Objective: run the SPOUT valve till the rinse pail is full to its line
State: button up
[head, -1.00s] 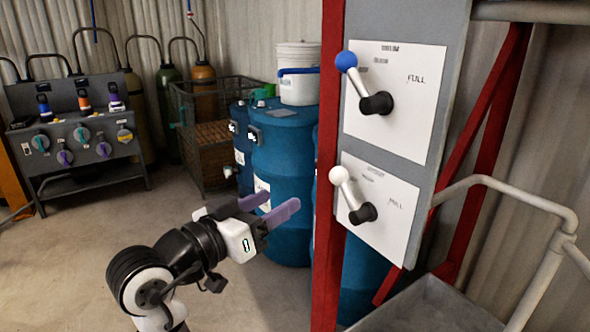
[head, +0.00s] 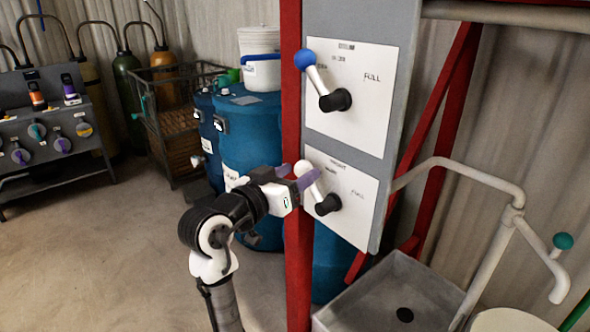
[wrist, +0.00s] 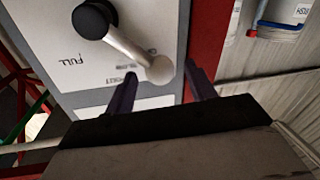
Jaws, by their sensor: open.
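The lower valve lever (head: 318,188) has a white ball and a dark hub on a white plate marked FULL; its small label is too blurred to read. The upper valve lever (head: 318,80) has a blue ball. My gripper (head: 298,174) is open at the lower lever's white ball. In the wrist view the white ball (wrist: 157,70) lies between the lines of the two purple fingers, just beyond or at their tips; contact is unclear. A pale round rim (head: 510,322) is cut off at bottom right; I cannot tell whether it is the rinse pail. No fill line shows.
A red post (head: 291,90) stands close by my gripper, left of the grey panel. A grey basin (head: 385,295) and a white pipe (head: 480,175) are at right. Blue drums (head: 250,135) carry a white pail (head: 260,65) behind. The floor at left is clear.

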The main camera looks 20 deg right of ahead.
jog(key=shift+d, duration=0.1)
jog(key=shift+c, duration=0.4)
grip_shut()
jog(key=shift+b, duration=0.45)
jog(key=shift+s+d+r+m+b, duration=0.15)
jog(key=shift+s+m+b, duration=0.15)
jog(key=shift+m+b, duration=0.3)
jog(key=shift+s+d+r+m+b, duration=0.1)
jog(key=shift+s+m+b, duration=0.15)
jog(key=shift+m+b, duration=0.3)
jog(key=s+m+b, duration=0.1)
jog(key=s+r+m+h+b, duration=0.1)
jog(key=m+b, duration=0.1)
jog(key=s+d+m+b, duration=0.1)
jog(key=m+b, duration=0.1)
jog(key=shift+r, duration=0.25)
